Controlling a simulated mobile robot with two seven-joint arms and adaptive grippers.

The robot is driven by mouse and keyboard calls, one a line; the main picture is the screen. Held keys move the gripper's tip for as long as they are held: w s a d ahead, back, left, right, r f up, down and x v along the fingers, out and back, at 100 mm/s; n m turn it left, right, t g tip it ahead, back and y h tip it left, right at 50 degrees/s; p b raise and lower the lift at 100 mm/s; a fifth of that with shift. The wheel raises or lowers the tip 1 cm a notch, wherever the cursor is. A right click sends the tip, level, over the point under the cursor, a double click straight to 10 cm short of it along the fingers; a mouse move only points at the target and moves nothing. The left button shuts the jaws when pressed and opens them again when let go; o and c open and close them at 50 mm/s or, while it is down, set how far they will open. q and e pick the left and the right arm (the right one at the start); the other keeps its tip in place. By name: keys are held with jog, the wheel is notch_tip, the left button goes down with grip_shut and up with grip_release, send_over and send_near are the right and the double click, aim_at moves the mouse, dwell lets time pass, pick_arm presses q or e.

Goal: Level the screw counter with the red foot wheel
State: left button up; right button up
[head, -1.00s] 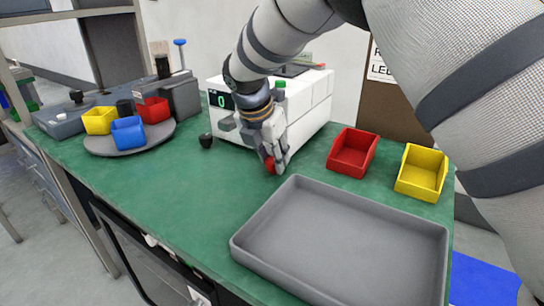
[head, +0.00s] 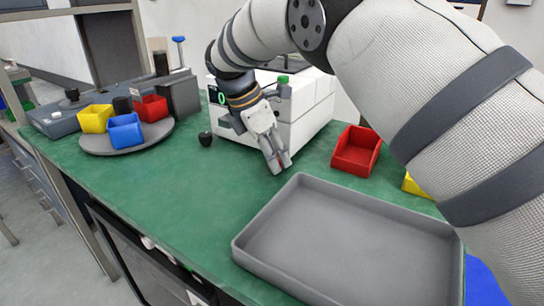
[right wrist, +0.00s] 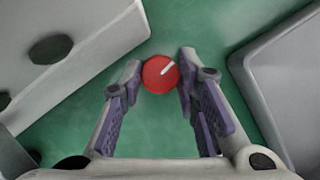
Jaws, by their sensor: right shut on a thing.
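The screw counter (head: 308,110) is a white box on the green bench, with a dark display showing a green digit partly behind my arm. My right gripper (head: 280,166) points down at the counter's near front corner. In the right wrist view, the red foot wheel (right wrist: 160,74) sits between the fingertips of my right gripper (right wrist: 158,80), which are shut on its two sides. A white line on the wheel points to the upper right. In the head view my fingers hide the wheel. My left gripper is not in view.
A grey tray (head: 240,246) lies in front of the gripper. A red bin (head: 356,152) stands right of the counter, with a yellow bin (head: 415,188) partly hidden by my arm. A black knob (head: 205,139) is at the counter's left. A turntable with bins (head: 95,148) stands further left.

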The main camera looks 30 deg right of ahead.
jog(key=m, duration=0.1)
jog(key=m+g+b, duration=0.1)
jog(key=m, duration=0.1)
jog(key=shift+w+f+m+g+b, duration=0.1)
jog(key=shift+f+m+g+b, duration=0.2)
jog(key=shift+m+b, duration=0.1)
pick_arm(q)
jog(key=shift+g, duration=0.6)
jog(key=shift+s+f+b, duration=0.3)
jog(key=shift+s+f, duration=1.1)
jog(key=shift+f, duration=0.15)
pick_arm(e)
jog(key=shift+r+m+y, duration=0.15)
jog(key=shift+m+y, duration=0.15)
jog(key=shift+m, duration=0.4)
jog(key=shift+g, duration=0.3)
jog(key=o, duration=1.2)
jog(key=shift+r, duration=0.1)
jog(key=shift+c, duration=0.2)
